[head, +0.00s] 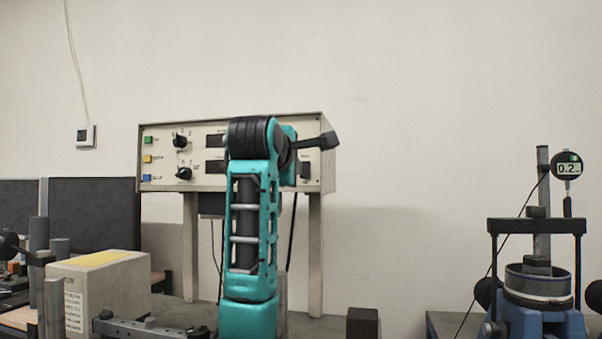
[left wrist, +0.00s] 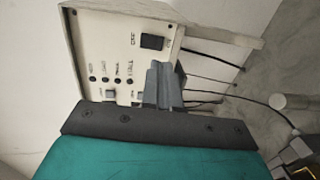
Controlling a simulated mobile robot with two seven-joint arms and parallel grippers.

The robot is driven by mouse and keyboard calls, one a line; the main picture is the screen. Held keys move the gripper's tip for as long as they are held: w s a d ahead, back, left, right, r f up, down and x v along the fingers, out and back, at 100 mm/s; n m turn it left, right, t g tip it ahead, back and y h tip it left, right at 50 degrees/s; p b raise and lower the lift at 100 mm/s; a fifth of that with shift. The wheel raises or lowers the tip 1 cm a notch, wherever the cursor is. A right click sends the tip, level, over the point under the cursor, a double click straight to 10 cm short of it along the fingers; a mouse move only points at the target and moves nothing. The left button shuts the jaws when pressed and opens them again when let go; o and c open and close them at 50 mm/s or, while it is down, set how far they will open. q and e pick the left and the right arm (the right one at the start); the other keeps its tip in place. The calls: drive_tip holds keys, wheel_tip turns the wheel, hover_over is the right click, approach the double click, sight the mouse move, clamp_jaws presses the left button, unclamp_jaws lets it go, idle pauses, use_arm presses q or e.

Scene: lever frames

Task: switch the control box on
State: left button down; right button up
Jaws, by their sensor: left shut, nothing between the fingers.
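The control box (head: 225,123) is a cream instrument case on legs, with its front panel facing me. A dark switch (head: 305,169) sits at the right end of the panel, and a dark rectangular switch also shows in the left wrist view (left wrist: 152,42). Whether it is on or off is too small to tell. My left gripper (head: 328,141) is shut and empty in front of the panel's right part, a little above the switch. In the left wrist view its grey fingers (left wrist: 163,85) overlap the panel; contact cannot be told. My teal arm hides the panel's middle.
The panel's left side has black knobs (head: 182,142), dark displays and coloured buttons (head: 148,159). A cream box (head: 115,285) with a yellow top stands lower left. A blue press with a gauge (head: 567,168) stands right. Cables hang below the control box. The wall area right of it is clear.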

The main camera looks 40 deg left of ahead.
sight(304, 176)
use_arm(q)
drive_tip(key=x, duration=0.6)
drive_tip(key=shift+w+a+f+p, duration=0.1)
drive_tip(key=shift+w+a+p, duration=0.1)
drive_tip(key=shift+w+p, duration=0.15)
drive_tip(key=shift+w+a, duration=0.1)
drive_tip(key=shift+w, duration=0.15)
drive_tip(key=shift+w+a, duration=0.1)
drive_tip(key=shift+w, duration=0.05)
drive_tip(key=shift+f, duration=0.1)
